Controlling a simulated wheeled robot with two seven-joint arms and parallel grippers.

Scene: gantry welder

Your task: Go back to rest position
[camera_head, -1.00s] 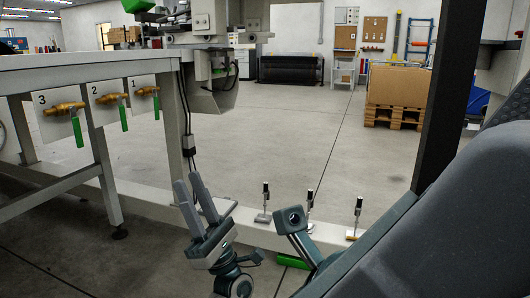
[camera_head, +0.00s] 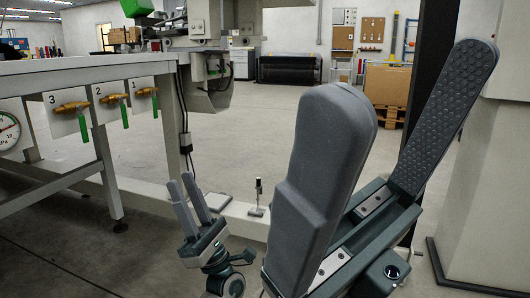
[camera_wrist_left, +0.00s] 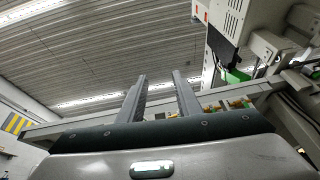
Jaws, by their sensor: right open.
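My left gripper (camera_head: 180,178) is low in the middle of the head view, with its two fingers pointing up and a gap between them. In the left wrist view the fingers of my left gripper (camera_wrist_left: 158,76) also stand apart, with nothing between them. My right gripper (camera_head: 408,70) is large and close to the head camera on the right. Its two broad grey fingers are spread wide and hold nothing. It hides part of the floor and the low beam behind it.
A grey bench frame (camera_head: 85,66) with valves numbered 1, 2 and 3 stands left, beside a pressure gauge (camera_head: 8,128). A low white beam (camera_head: 150,190) crosses the floor and carries a small toggle clamp (camera_head: 257,200). Open floor (camera_head: 255,130) lies beyond. A cardboard box (camera_head: 388,84) sits on a pallet behind.

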